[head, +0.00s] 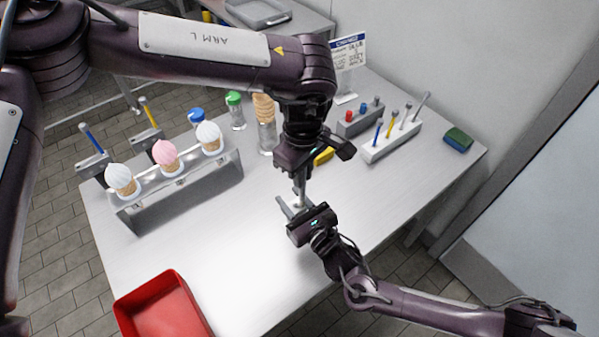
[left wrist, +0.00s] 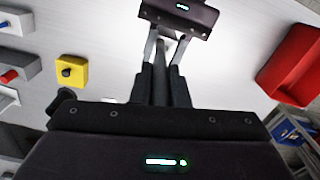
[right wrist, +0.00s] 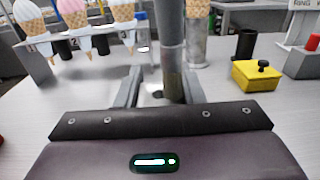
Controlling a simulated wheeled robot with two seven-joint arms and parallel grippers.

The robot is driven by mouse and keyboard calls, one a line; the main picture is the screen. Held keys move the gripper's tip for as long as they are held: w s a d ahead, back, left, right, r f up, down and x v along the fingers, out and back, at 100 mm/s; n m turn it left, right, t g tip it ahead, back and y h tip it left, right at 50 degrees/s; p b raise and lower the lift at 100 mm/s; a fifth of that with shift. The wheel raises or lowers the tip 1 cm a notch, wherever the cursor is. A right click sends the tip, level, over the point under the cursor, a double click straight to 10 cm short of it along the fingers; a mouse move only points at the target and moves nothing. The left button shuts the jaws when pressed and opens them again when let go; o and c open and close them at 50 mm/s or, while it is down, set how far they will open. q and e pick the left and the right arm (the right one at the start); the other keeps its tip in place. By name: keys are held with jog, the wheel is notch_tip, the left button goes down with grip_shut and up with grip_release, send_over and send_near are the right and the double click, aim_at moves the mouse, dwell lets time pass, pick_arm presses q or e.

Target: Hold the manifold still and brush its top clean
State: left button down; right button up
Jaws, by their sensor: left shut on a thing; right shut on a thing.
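My left gripper (head: 299,188) points straight down over the middle of the table, shut on a slim grey upright tool (left wrist: 160,72), which I take for the brush. The tool also shows in the right wrist view (right wrist: 171,55); its lower end is hard to make out. My right gripper (head: 291,204) reaches in low from the front right, directly below the left one. It is shut on a small pale metal piece (right wrist: 150,91), probably the manifold, mostly hidden between its fingers. The tool stands at or just above this piece; I cannot tell whether they touch.
A metal rack (head: 185,185) with several ice-cream cones stands left. A red bin (head: 165,305) is at the front left. A yellow block (head: 323,156), a grey knob block (head: 358,120) and a white tool holder (head: 390,141) stand behind. A green-blue sponge (head: 458,140) lies right.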

pick_arm(q)
jog(key=shift+a, duration=0.15)
jog(key=shift+a, duration=1.25)
jog(key=shift+f, duration=0.1)
jog(key=shift+w+d, duration=0.15)
jog(key=shift+d, duration=0.05)
jog(key=shift+w+d, duration=0.45)
jog(key=shift+d, duration=0.25)
jog(key=shift+a, duration=0.1)
jog(key=shift+s+a, duration=0.55)
jog(key=shift+a, duration=0.25)
jog(key=shift+w+d, duration=0.1)
jog(key=shift+d, duration=0.05)
